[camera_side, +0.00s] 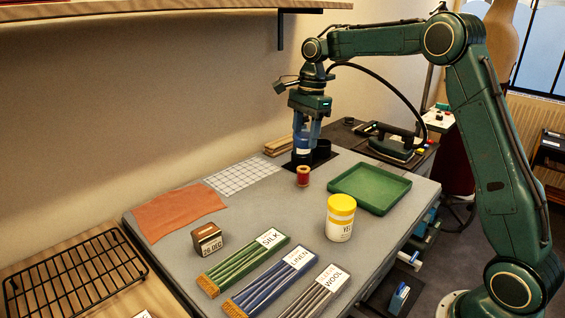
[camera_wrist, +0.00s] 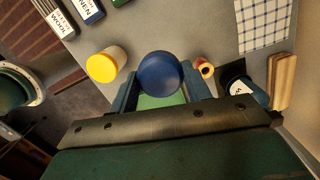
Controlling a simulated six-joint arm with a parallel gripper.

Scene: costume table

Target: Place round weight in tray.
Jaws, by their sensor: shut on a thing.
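The round weight appears as a blue, round-topped piece between my fingers in the wrist view (camera_wrist: 159,72). My gripper (camera_wrist: 160,92) is shut on it. I cannot tell how high the weight is above the surface. The green tray (camera_side: 338,187) is empty, to the right of and nearer than my gripper. A bit of its green shows behind the weight in the wrist view (camera_wrist: 155,101).
A red spool (camera_side: 303,177) and a yellow-lidded jar (camera_side: 341,218) stand left of the tray. The iron (camera_side: 390,148) stands at the back right. Labelled pencil boxes (camera_side: 272,240) lie in front.

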